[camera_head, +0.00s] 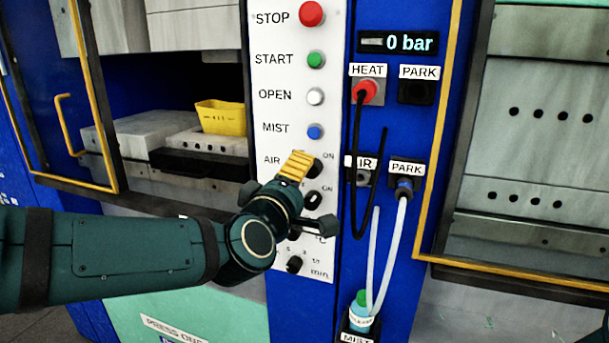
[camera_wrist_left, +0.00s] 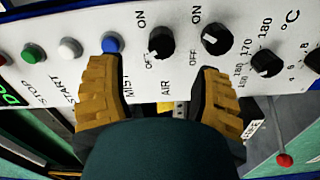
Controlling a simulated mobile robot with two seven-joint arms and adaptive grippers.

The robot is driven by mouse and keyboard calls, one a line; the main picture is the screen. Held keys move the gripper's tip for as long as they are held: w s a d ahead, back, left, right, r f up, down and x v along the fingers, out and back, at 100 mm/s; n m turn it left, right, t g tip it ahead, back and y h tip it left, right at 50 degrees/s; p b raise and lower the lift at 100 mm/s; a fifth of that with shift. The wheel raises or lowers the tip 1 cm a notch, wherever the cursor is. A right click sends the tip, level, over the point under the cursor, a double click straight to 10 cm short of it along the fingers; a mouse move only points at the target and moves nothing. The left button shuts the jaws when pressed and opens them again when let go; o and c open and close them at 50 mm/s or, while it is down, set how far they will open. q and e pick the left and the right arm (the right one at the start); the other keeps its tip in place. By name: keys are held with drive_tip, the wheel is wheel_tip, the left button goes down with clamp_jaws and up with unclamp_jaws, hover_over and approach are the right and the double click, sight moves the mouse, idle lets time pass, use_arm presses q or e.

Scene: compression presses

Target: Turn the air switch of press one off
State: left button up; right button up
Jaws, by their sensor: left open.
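The air switch of press one is a black rotary knob (camera_wrist_left: 161,42) between ON and OFF marks, in line with the AIR label, in the left wrist view. In the head view the knob (camera_head: 317,168) shows partly behind my left gripper (camera_head: 302,192). In the wrist view my left gripper (camera_wrist_left: 160,73) is open, its yellow-padded fingers apart, one on each side of the air knob's column and short of it. Nothing is between the fingers.
A second ON/OFF knob (camera_wrist_left: 217,40) sits beside the air switch, then a temperature knob (camera_wrist_left: 266,62). The blue MIST button (camera_head: 315,132) is just above the air switch. A black hose (camera_head: 355,180) and white hose (camera_head: 393,235) hang to the right.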

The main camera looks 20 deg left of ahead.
use_arm(q)
drive_tip(key=shift+s+a, duration=0.1)
drive_tip(key=shift+s, duration=0.85)
